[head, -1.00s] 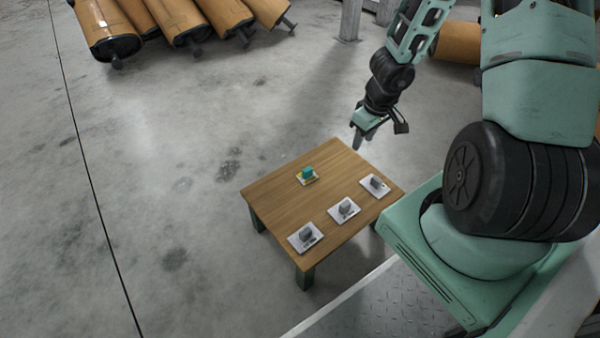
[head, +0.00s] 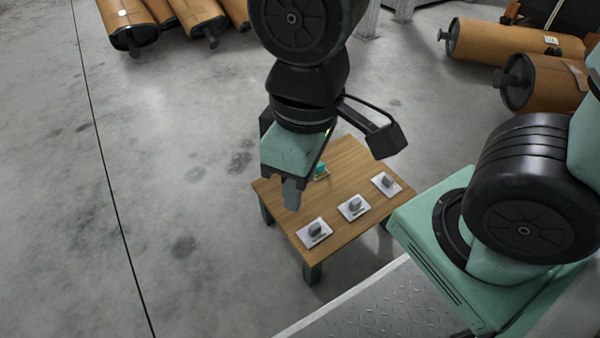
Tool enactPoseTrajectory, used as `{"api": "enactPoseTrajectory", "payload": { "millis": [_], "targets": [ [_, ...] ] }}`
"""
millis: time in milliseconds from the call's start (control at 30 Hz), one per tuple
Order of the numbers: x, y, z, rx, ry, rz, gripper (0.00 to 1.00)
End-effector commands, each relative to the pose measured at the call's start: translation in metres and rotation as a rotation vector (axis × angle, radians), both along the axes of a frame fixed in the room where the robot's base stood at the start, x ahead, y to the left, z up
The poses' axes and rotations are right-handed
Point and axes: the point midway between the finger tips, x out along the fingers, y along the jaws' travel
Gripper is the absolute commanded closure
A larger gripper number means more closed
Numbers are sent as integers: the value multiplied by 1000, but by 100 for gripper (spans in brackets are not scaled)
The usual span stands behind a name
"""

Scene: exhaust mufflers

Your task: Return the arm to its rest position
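My arm comes down from the top of the head view, and my gripper (head: 291,192) points downward, nearer the camera than the table. Its fingers are seen from the side and overlap, so their opening cannot be told. No object shows at the fingertips. The wooden table (head: 355,156) stands below and behind it. On the table, a teal block (head: 321,169) sits at the back, partly hidden by the gripper. Three grey pieces sit on white plates: one at the front left (head: 315,229), one in the middle (head: 355,203) and one at the right (head: 388,180).
Wrapped mufflers lie on the floor at the back left (head: 130,22) and back right (head: 490,42). A metal post (head: 368,18) stands at the back. The concrete floor (head: 180,190) left of the table is clear.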

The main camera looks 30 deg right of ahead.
Motion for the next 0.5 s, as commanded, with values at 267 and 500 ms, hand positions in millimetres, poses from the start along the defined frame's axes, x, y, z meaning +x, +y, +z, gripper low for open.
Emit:
{"api": "enactPoseTrajectory", "payload": {
  "millis": [267, 500],
  "targets": [
    [1, 0, 2, 2, 1, -1, 63],
    [1, 0, 41, 3, 1, -2, 63]
  ]
}}
